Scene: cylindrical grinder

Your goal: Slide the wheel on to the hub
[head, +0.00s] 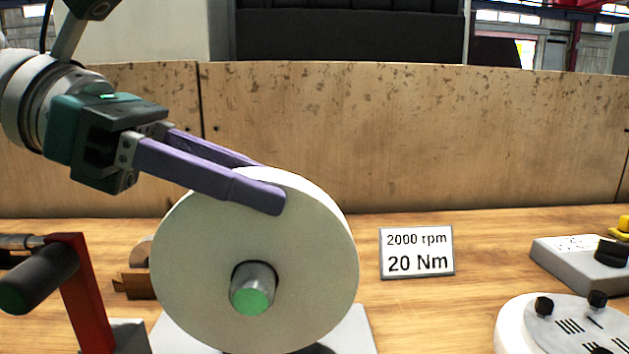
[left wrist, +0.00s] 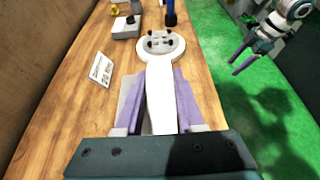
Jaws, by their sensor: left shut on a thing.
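The wheel (head: 195,265) is a large off-white disc standing upright in the head view. It also shows edge-on between my fingers in the left wrist view (left wrist: 161,98). The hub (head: 253,288) is a grey cylinder with a green end face. Its end shows through the wheel's bore, with a dark gap visible at the upper side. How far the wheel sits along the hub is hidden. My left gripper (head: 268,182) is shut on the wheel's top rim, one finger on each face. My right gripper (left wrist: 240,62) hangs open and empty over the green floor.
A sign (head: 417,252) reading 2000 rpm, 20 Nm stands right of the wheel. A round plate with black knobs (head: 575,328) and a grey control box (head: 585,262) are farther right. A red bracket with a dark roller (head: 80,290) stands close on the left. A wooden panel (head: 400,135) backs the bench.

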